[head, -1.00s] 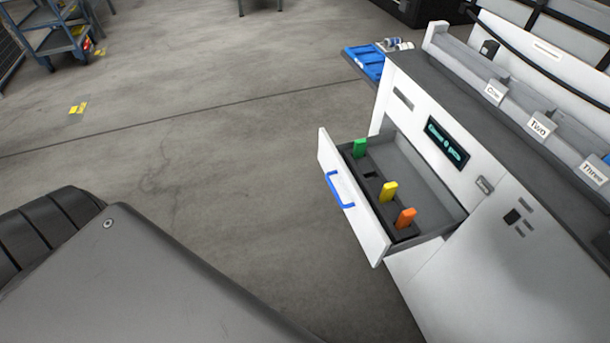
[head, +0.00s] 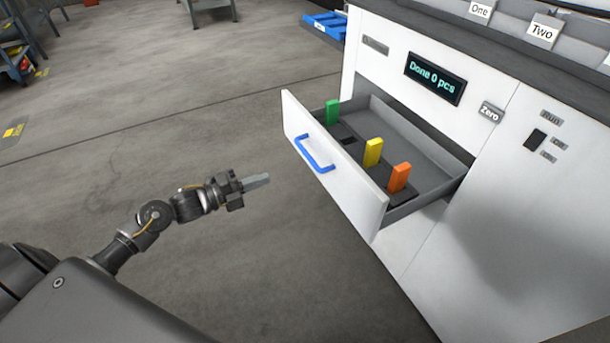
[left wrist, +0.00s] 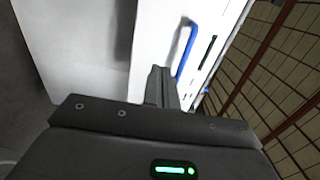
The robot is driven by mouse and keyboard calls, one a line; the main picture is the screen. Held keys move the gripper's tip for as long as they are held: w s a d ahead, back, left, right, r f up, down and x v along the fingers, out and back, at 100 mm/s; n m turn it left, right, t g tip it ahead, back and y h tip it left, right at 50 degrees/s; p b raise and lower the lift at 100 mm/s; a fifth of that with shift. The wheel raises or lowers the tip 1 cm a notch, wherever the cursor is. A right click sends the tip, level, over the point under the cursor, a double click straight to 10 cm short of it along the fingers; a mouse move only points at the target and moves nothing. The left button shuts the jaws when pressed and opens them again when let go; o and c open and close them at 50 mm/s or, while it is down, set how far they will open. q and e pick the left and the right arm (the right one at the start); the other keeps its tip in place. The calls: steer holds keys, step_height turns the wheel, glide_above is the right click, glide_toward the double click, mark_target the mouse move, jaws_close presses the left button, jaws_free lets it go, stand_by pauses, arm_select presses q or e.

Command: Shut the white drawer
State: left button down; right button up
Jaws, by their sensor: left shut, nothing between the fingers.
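The white drawer (head: 345,190) stands pulled out of the white machine cabinet, with a blue handle (head: 314,154) on its front. Inside it are a green piece (head: 332,112), a yellow piece (head: 373,152) and an orange piece (head: 399,177) in a dark holder. My left gripper (head: 258,181) is shut and empty. It is in front of the drawer, to the left of and a little below the handle in the head view, apart from the front. In the left wrist view the fingers (left wrist: 161,88) point toward the white front and the blue handle (left wrist: 186,52). My right gripper is not in view.
The cabinet (head: 470,190) carries a display reading "Done 0 pcs" (head: 435,78) and a "Zero" button (head: 490,112). A blue tray (head: 325,25) sticks out at its far corner. The floor left of the drawer is clear. A blue cart (head: 14,50) stands at far left.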

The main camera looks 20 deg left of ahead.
arm_select(q)
glide_toward(316, 160)
steer(key=p+x, duration=0.1)
steer(key=x, duration=0.4)
steer(key=shift+w, duration=0.2)
steer(key=shift+w+d, duration=0.4)
steer(key=shift+w, duration=0.05)
steer(key=shift+w+d, duration=0.1)
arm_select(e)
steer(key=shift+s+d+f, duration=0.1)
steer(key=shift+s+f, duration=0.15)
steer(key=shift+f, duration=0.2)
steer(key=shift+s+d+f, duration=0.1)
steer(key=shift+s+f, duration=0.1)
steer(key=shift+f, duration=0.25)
arm_select(q)
steer(key=shift+w, duration=0.15)
